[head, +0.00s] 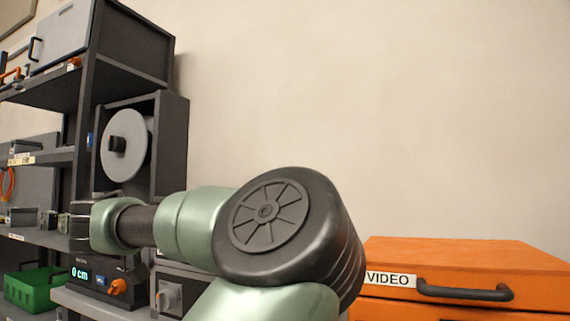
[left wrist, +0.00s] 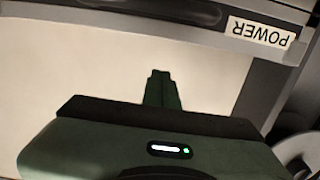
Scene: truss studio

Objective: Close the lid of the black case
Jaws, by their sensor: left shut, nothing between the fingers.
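In the left wrist view, a dark grey case front with an upside-down POWER label (left wrist: 261,33) and a black handle (left wrist: 150,10) runs across the top. It appears to be the black case; only part shows, and I cannot tell how its lid stands. My left gripper (left wrist: 161,73) is shut and empty, its fingers pointing toward the case with a visible gap in the picture. In the head view, my green and black arm (head: 205,225) reaches left; its fingers cannot be made out, and no case marked POWER shows. My right gripper is not in view.
An orange case marked VIDEO (head: 470,258) stands at the lower right. Dark shelving (head: 85,100) with a reel (head: 126,145) and a green bin (head: 33,288) stands at the left. A device with a 0 cm display (head: 98,280) sits below my arm. The wall behind is bare.

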